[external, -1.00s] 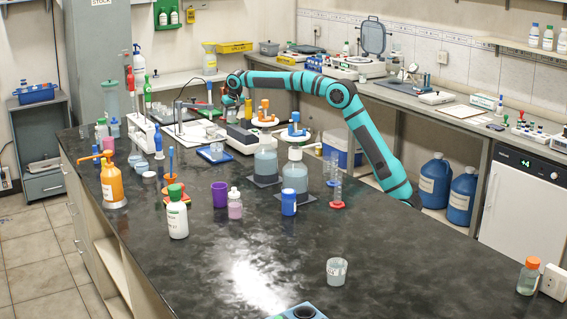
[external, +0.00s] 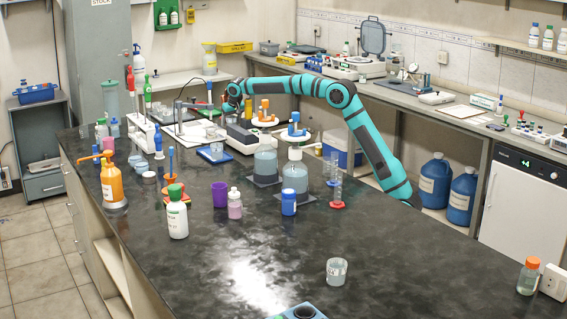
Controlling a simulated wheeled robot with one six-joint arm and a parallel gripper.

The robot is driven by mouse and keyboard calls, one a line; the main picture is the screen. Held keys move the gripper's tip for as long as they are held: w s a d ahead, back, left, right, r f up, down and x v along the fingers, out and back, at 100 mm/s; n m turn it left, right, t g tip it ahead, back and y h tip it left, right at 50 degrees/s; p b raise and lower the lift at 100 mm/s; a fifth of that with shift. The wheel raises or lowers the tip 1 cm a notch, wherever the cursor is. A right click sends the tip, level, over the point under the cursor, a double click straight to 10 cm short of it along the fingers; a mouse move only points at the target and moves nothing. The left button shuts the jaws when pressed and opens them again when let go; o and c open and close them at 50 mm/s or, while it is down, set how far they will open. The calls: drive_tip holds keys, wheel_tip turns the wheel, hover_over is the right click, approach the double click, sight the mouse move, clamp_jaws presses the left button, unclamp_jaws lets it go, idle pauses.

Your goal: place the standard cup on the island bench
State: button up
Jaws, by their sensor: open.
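The island bench (external: 330,240) is the long dark-topped bench across the middle. A small clear cup (external: 337,271) with a marking stands upright on its front part. Another small clear vessel (external: 217,150) stands on a blue tray on the bench. I cannot tell whether either one is the standard cup. My gripper (external: 229,107) is at the far side of the island bench, behind the stirrer-like device and near the electrode stand. It is small in view and open. What lies just under it is partly hidden.
A white bottle (external: 177,212), purple cup (external: 220,194) and orange pump bottle (external: 113,185) stand to the left.

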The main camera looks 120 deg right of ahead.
drive_tip(key=v, duration=1.2)
drive_tip(key=shift+r, duration=0.2)
